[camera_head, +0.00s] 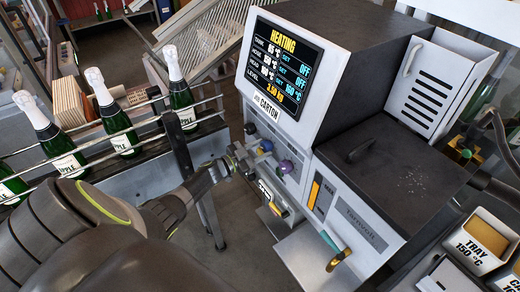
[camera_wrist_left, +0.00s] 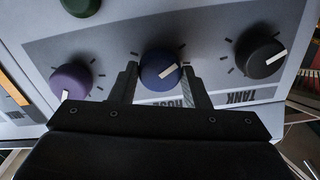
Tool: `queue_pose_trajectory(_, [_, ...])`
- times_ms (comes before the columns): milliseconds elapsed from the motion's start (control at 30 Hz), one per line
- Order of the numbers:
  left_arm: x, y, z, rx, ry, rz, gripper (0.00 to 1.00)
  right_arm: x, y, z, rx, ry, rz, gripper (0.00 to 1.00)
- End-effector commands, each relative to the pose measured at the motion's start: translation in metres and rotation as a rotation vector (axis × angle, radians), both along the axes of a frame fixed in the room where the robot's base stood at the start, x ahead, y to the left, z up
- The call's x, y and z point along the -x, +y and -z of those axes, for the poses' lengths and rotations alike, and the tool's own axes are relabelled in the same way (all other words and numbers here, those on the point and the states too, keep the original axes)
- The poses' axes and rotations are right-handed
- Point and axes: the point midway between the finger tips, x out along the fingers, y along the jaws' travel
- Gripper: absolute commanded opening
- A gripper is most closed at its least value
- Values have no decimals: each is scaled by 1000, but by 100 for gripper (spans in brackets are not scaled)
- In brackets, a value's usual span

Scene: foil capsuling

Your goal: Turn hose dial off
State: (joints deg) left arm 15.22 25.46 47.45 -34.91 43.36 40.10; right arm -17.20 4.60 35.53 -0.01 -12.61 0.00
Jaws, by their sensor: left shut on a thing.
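The blue hose dial (camera_wrist_left: 160,68) sits on the machine's grey panel between a purple dial (camera_wrist_left: 71,80) and a black tank dial (camera_wrist_left: 260,55). Its white pointer slants up to the right in the left wrist view. My left gripper (camera_wrist_left: 158,85) is shut on the blue dial, one finger on each side. The upside-down HOSE label is partly hidden by a finger. In the head view the gripper (camera_head: 243,160) reaches the panel beside the blue dial (camera_head: 266,146). The screen (camera_head: 281,66) reads HEATING; its TANK and HOSE rows appear set to OFF. My right gripper is not in view.
A green dial (camera_wrist_left: 82,6) is at the wrist view's top edge. The neighbouring dials stand close on both sides of the fingers. Champagne bottles (camera_head: 118,127) stand between rails at left. A yellow and teal handle (camera_head: 338,258) projects below the panel.

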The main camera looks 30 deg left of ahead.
Motion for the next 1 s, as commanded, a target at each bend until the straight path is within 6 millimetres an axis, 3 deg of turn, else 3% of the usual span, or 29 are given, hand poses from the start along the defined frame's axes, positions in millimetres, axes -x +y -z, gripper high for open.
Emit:
queue_pose_trajectory(267, [1,0,1,4,3,-1,19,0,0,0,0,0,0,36])
queue_pose_trajectory(300, [1,0,1,4,3,-1,43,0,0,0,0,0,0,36])
queue_pose_trajectory(467, [0,0,1,3,2,0,64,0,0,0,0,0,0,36])
queue_pose_trajectory(800, [2,1,1,1,0,0,64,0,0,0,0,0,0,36])
queue_pose_trajectory(1000, [24,10,2,-2,2,-1,64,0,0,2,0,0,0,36])
